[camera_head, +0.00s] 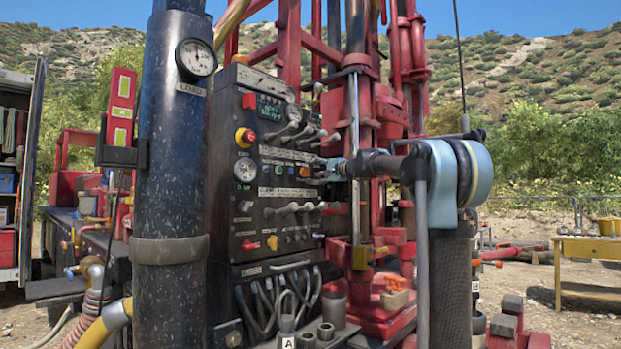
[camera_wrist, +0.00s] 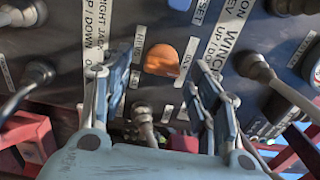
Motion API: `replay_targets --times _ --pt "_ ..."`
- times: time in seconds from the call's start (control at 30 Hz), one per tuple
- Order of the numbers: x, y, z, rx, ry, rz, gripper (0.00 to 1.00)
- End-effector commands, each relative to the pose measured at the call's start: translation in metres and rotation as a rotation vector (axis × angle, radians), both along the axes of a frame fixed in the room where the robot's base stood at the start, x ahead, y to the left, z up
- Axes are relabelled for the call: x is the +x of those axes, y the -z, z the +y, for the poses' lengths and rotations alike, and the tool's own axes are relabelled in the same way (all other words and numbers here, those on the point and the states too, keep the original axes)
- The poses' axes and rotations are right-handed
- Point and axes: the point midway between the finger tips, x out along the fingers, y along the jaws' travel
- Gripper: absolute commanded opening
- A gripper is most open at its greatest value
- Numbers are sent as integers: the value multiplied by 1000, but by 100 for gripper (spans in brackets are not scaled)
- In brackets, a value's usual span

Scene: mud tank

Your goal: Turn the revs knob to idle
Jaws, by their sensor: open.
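An orange knob (camera_wrist: 160,60) with a rounded face is on the dark control panel, between small white labels, in the upper middle of the wrist view. The label at its right seems to read IDLE, so I take it as the revs knob. My gripper (camera_wrist: 161,78) is open, its blue-grey fingers on either side of the knob and not visibly touching it. In the head view my gripper (camera_head: 328,168) reaches in from the right, in front of the control panel (camera_head: 262,215). There the orange knob (camera_head: 304,172) appears small, just left of the fingers.
A metal lever (camera_wrist: 145,122) and a red knob (camera_wrist: 184,143) lie low between the fingers in the wrist view. Another lever (camera_wrist: 262,75) is close to the right finger. A thick dark post (camera_head: 170,180) stands left.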

Motion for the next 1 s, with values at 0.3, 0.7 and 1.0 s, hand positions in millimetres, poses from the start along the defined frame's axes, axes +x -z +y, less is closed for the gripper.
replay_targets --times 0.3,0.7,1.0 --pt "-37 1 -50 -1 2 1 55" --pt "-59 2 -79 -2 0 1 55" --pt "-60 2 -79 -1 -1 1 55"
